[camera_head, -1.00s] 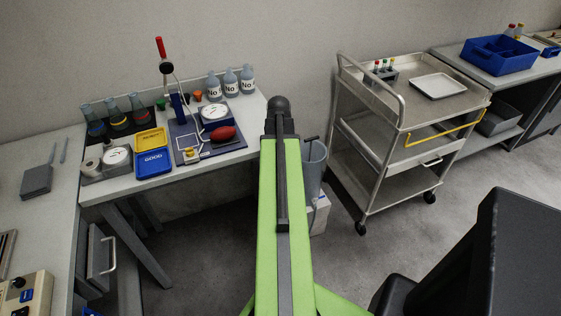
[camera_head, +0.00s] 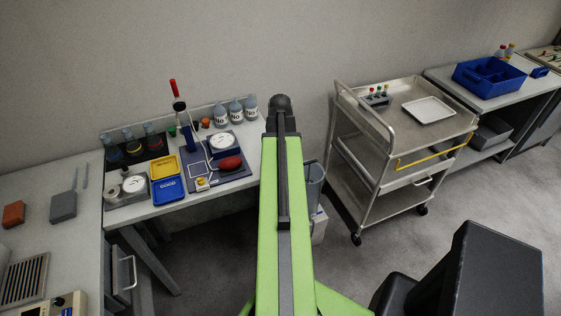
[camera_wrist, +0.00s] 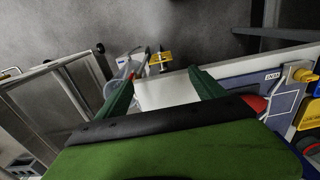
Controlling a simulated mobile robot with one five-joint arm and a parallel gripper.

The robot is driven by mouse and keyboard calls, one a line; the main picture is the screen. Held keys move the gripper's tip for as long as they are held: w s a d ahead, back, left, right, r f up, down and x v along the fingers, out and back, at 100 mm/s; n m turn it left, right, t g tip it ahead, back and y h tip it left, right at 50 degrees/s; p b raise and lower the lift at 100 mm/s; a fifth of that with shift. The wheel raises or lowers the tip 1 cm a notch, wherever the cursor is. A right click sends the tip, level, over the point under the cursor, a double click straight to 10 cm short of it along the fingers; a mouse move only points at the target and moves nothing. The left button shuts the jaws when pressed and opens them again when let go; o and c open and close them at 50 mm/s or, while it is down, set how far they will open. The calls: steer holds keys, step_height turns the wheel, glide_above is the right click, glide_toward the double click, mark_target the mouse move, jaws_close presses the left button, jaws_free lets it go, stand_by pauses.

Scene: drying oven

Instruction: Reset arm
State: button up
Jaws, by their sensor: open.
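My gripper (camera_wrist: 162,70) shows in the wrist view as two green fingers spread apart. Nothing is between them, and the pale bench edge lies beyond the gap. In the head view my green arm (camera_head: 281,225) runs up the middle of the picture, with a dark rounded end at the top. The gripper itself is hidden there.
A white bench (camera_head: 215,202) with bottles, trays, a stand and a red bulb (camera_head: 229,164) is left of my arm. A steel trolley (camera_head: 385,125) stands to the right, with a bin (camera_head: 314,188) between them. Grey floor (camera_head: 385,245) is open at the front.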

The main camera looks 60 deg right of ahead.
steer(key=shift+r, duration=0.85)
steer(key=w+a+n, duration=0.5)
steer(key=w+a, duration=1.2)
steer(key=a, duration=0.2)
steer(key=w+a+n, duration=0.1)
steer(key=w+a, duration=0.1)
steer(key=a, duration=1.3)
steer(key=w+a+n, duration=0.1)
steer(key=w+a, duration=0.1)
steer(key=a, duration=1.3)
steer(key=shift+w, duration=0.15)
steer(key=shift+d, duration=0.1)
